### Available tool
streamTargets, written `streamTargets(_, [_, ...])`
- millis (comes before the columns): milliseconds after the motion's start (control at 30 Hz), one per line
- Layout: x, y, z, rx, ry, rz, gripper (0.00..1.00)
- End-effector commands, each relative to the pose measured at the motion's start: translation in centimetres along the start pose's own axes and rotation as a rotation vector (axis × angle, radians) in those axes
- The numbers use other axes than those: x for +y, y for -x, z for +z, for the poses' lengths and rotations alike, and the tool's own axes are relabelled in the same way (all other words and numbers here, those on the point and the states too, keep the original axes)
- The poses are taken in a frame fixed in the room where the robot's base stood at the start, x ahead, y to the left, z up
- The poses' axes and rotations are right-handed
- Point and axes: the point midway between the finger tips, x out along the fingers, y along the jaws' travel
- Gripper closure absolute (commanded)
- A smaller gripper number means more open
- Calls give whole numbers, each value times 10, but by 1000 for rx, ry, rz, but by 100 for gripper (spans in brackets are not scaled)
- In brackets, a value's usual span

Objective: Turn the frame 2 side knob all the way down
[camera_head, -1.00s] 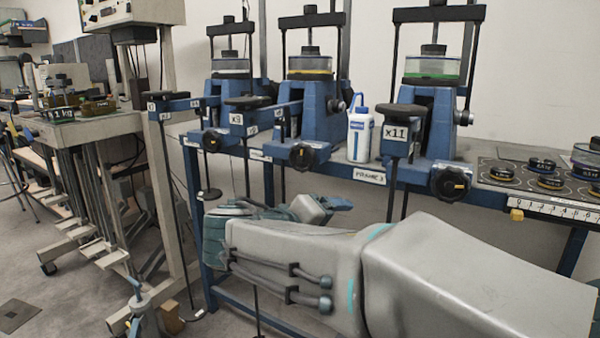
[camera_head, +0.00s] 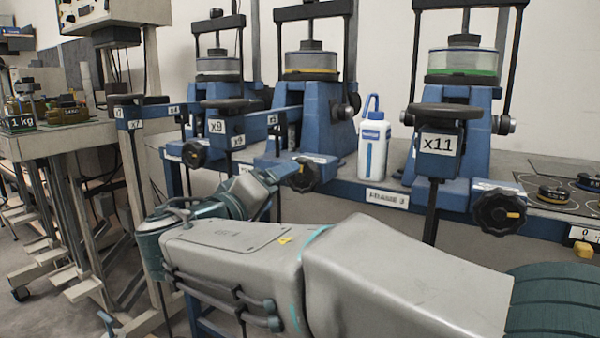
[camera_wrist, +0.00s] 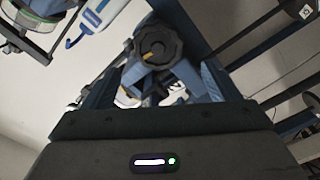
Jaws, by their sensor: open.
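The frame 2 side knob (camera_head: 300,175) is a black lobed knob on the front of the middle blue frame, below and right of the x9 plate (camera_head: 217,127). It shows in the wrist view as a dark knob (camera_wrist: 158,45) facing the camera, above my gripper's body. My gripper (camera_head: 268,182) is just left of the knob in the head view, partly hidden by my own arm. The wrist view shows my gripper (camera_wrist: 162,82) open and empty, with the knob ahead of it. I cannot tell whether they touch.
A white wash bottle (camera_head: 373,148) stands right of the middle frame. The x11 frame's black knob (camera_head: 501,212) is further right. The x9 frame's lever arm (camera_head: 236,106) juts forward at left. A beige bench (camera_head: 75,137) stands at far left.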

Motion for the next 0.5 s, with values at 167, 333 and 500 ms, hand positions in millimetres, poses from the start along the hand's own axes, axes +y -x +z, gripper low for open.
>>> streamTargets(167, [3, -27, 1, -8, 2, 6, 18])
streamTargets(333, [3, -52, 1, -7, 2, 4, 18])
streamTargets(500, [4, -77, 0, -6, 3, 3, 18])
